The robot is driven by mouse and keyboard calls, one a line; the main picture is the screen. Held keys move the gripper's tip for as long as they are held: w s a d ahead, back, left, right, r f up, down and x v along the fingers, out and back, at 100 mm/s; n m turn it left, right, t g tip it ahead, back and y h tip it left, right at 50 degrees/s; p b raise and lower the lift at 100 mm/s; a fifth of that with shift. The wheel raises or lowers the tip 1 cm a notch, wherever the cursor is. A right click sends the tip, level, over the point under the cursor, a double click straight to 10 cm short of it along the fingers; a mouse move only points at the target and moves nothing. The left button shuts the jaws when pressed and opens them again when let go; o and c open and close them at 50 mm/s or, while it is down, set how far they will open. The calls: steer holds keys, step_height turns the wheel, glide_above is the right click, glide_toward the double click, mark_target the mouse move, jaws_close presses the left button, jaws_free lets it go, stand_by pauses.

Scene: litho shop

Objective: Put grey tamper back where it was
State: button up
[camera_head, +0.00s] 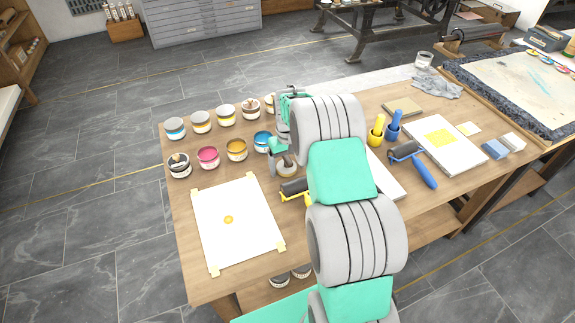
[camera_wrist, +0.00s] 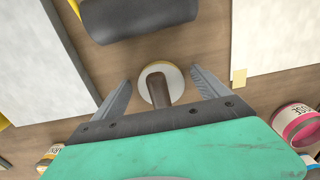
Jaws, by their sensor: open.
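A tamper with a dark grey-brown handle (camera_wrist: 156,92) stands in the wrist view on or in a white round piece (camera_wrist: 172,77) with a yellowish rim; I cannot tell whether that piece is its base or a separate dish. My gripper (camera_wrist: 160,77) is open, one finger on each side of the handle, with gaps visible on both sides. In the head view the tamper (camera_head: 284,161) is partly hidden by my gripper (camera_head: 280,158) and arm. It is on the wooden table, right of the blue can (camera_head: 263,144).
A black roller (camera_head: 294,187) with a yellow handle lies close to the tamper. Ink cans (camera_head: 236,151) stand to the left, and a taped white sheet (camera_head: 240,245) lies in front. Yellow (camera_head: 376,132) and blue (camera_head: 393,127) tampers stand to the right, near a blue-handled roller (camera_head: 421,170).

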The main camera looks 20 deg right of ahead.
mark_target(287, 159)
step_height(287, 159, up, 12)
steer(key=shift+f+b, duration=0.1)
steer(key=shift+b, duration=0.5)
steer(key=s+a+r+t, duration=0.1)
steer(key=s+a+r, duration=0.4)
steer(key=s, duration=0.2)
steer(key=s+a+r+t, duration=0.1)
steer(key=s+a+r, duration=0.3)
steer(key=s, duration=0.4)
steer(key=s+a+f+t, duration=0.1)
steer(key=s+a+f, duration=0.1)
steer(key=s, duration=0.7)
steer(key=shift+s+a+f, duration=0.35)
steer(key=shift+a+f, duration=0.05)
steer(key=shift+a, duration=0.3)
steer(key=shift+r, duration=0.1)
